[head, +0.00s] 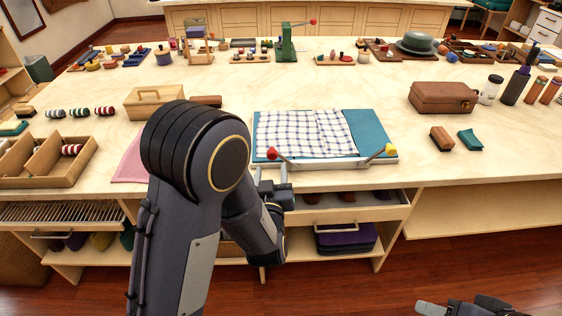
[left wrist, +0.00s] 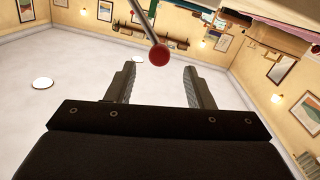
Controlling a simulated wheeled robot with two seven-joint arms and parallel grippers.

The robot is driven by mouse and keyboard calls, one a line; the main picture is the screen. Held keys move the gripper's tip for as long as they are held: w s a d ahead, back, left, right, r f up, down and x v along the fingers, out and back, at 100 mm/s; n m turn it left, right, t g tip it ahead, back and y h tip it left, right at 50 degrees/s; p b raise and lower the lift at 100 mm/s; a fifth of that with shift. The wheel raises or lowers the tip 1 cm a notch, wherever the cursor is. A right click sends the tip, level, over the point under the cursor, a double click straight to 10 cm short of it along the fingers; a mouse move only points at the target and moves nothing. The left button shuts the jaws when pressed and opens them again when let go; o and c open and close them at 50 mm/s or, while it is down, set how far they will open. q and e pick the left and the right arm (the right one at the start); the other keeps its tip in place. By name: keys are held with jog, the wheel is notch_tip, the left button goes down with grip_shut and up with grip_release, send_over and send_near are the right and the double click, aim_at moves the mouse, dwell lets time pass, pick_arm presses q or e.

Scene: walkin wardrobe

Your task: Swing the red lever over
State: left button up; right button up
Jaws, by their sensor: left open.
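The red lever (head: 272,153) has a round red knob on a thin metal rod, at the front left corner of a white-framed board (head: 335,162). Its rod slants from the knob toward the right. My left gripper (head: 273,174) is open just in front of the board's edge, close below the knob. In the left wrist view the red knob (left wrist: 160,54) appears between the two spread fingertips (left wrist: 160,68), touching neither visibly. My right gripper (head: 445,307) shows only partly at the bottom right edge; its jaws are unclear.
A yellow-knobbed lever (head: 391,149) stands at the board's right corner. A checked cloth (head: 305,133) lies on the board. A green press (head: 286,45) with another red knob stands far back.

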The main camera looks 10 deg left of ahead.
aim_at(272, 157)
pick_arm(q)
jog(key=p+x, duration=0.1)
jog(key=x, duration=0.6)
jog(key=shift+w, duration=0.35)
grip_shut()
